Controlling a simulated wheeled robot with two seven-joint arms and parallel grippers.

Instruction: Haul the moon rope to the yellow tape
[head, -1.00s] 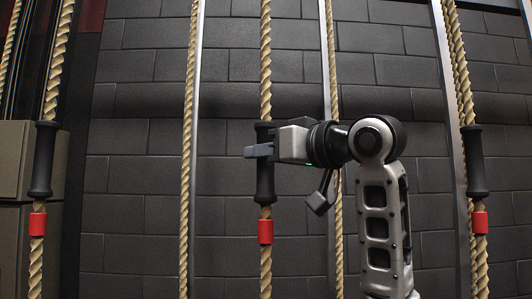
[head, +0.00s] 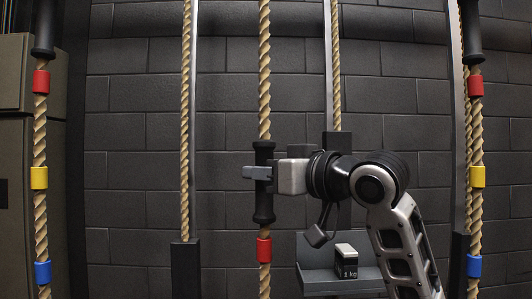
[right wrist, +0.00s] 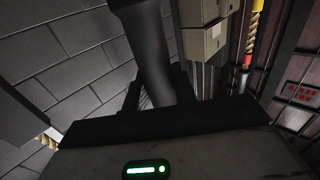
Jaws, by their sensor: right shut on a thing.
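A twisted tan rope (head: 264,100) hangs in the middle of the head view, with a black handle (head: 264,208) and a red tape band (head: 264,250) below it. My right gripper (head: 258,173) is shut on this handle, coming from the right. The right wrist view shows the dark handle (right wrist: 148,50) between my fingers. Yellow tape bands show on the left rope (head: 39,178) and on the right rope (head: 477,177), each between a red and a blue band. No moon mark is visible. My left gripper is not in view.
A grey shelf (head: 325,283) with a block marked 1 kg (head: 346,262) stands at the lower right, behind my arm. Dark blocks (head: 185,270) hang on thinner ropes. A dark brick wall (head: 130,150) is behind.

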